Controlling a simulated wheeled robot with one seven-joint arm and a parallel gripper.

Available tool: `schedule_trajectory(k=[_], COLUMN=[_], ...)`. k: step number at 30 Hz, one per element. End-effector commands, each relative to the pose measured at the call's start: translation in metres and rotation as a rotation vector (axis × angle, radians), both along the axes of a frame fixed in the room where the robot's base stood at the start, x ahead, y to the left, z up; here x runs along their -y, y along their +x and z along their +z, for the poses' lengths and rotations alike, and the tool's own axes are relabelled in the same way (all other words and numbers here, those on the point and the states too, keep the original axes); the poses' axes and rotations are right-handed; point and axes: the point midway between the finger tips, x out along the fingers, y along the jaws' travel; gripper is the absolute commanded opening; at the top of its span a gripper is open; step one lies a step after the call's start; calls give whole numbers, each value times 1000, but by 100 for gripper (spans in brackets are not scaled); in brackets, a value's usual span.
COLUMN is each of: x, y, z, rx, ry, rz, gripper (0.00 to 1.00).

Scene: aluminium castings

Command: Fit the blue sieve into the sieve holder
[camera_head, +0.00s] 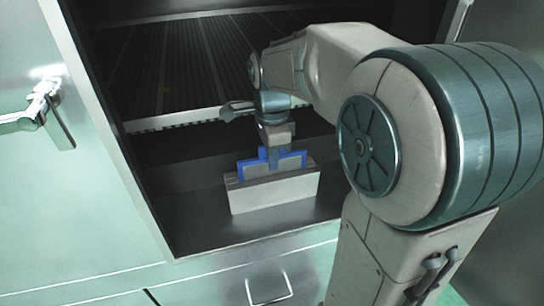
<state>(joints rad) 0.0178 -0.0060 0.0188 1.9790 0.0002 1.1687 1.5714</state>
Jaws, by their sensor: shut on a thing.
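The blue sieve (245,170) has a blue frame with grey panels. It stands upright at the top of the sieve holder (275,193), a light grey metal box on the cabinet floor. The sieve's lower part is hidden behind or inside the holder's front wall; I cannot tell how deep it sits. My gripper (275,157) points down above the holder and is shut on the middle of the sieve's top. The fingertips are small and partly hidden by the sieve.
The holder stands on the dark floor (190,230) of an open cabinet. A ribbed shelf (190,70) with a metal front edge lies behind and above. An open door with a handle (40,112) is at the left. A drawer handle (270,290) is below.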

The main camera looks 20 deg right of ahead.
Motion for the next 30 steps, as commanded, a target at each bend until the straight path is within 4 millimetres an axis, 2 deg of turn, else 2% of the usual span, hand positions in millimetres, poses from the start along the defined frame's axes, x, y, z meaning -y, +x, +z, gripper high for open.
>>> schedule_trajectory(k=[5,6,8,15,19,30], x=[0,0,0,0,0,0], y=[0,0,0,0,0,1], z=[-3,-3,-2,-2,5,64], rx=[1,0,0,0,1,3], ry=[0,0,0,0,0,0], rz=[0,0,0,0,0,0], gripper=[0,17,31,31,31,31])
